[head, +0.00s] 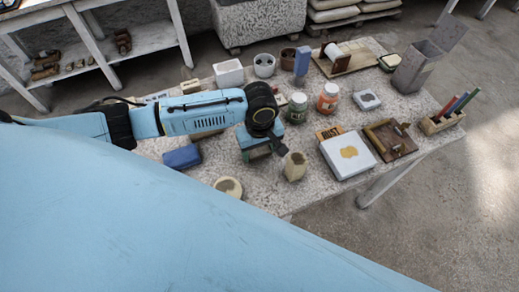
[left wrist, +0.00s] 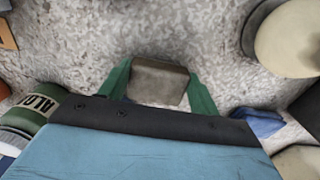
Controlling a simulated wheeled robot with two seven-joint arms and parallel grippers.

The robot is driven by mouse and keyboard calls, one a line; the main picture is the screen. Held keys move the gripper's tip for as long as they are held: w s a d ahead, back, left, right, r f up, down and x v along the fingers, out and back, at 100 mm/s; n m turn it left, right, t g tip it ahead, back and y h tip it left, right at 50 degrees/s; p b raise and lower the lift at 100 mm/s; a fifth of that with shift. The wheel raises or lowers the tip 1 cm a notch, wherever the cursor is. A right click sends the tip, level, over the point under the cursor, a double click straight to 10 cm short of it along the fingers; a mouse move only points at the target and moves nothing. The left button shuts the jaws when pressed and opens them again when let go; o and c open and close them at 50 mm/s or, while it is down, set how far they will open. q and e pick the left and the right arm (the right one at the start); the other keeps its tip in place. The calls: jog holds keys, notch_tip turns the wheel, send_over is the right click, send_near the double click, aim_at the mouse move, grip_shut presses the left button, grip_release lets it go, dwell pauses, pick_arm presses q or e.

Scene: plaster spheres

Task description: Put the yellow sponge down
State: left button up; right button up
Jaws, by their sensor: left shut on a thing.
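The yellow sponge (head: 294,171) is a pale yellow block with a darker brown face, near the front edge of the speckled table (head: 262,200). My left gripper (head: 283,153) is shut on it. In the left wrist view the sponge (left wrist: 158,82) sits between the two green fingers and looks grey-brown, with speckled tabletop behind it. I cannot tell whether its underside touches the table. My right gripper is not in view.
A round pale bowl (head: 228,187) and a blue block (head: 182,157) lie left of the sponge. A white box (head: 347,155) and a brown board (head: 391,140) stand to its right. Jars (head: 296,108) stand behind. A small bare strip lies along the front edge.

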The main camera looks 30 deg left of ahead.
aim_at(260, 151)
pick_arm(q)
jog(key=shift+f, duration=0.2)
jog(key=o, duration=0.9)
notch_tip(260, 151, up, 12)
jog(key=shift+r+p, duration=0.15)
jog(key=shift+p, duration=1.05)
